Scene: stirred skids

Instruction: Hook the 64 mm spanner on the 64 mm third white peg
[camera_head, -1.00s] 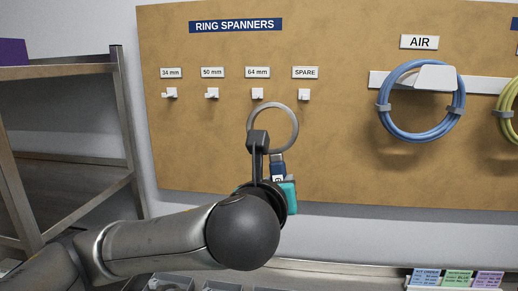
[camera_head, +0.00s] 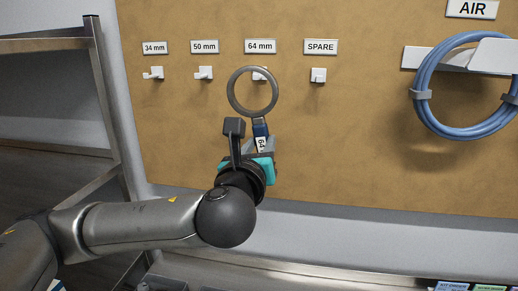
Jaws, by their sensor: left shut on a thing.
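The 64 mm spanner has a grey ring (camera_head: 231,92) and a dark blue handle with a white "64" label (camera_head: 261,142). My left gripper (camera_head: 248,140) is shut on its handle, ring end up. The ring is in front of the board, and the white 64 mm peg (camera_head: 258,76) shows through the upper part of its opening. I cannot tell how far the ring is from the peg. The "64 mm" sign (camera_head: 260,46) is just above the ring. The gripper partly hides the handle's lower end. My right gripper is not in view.
White pegs for 34 mm (camera_head: 154,73), 50 mm (camera_head: 204,73) and SPARE (camera_head: 318,75) are empty. A blue air hose coil (camera_head: 425,110) hangs at the right. A metal shelf rack (camera_head: 105,100) stands at the left. The board below the pegs is clear.

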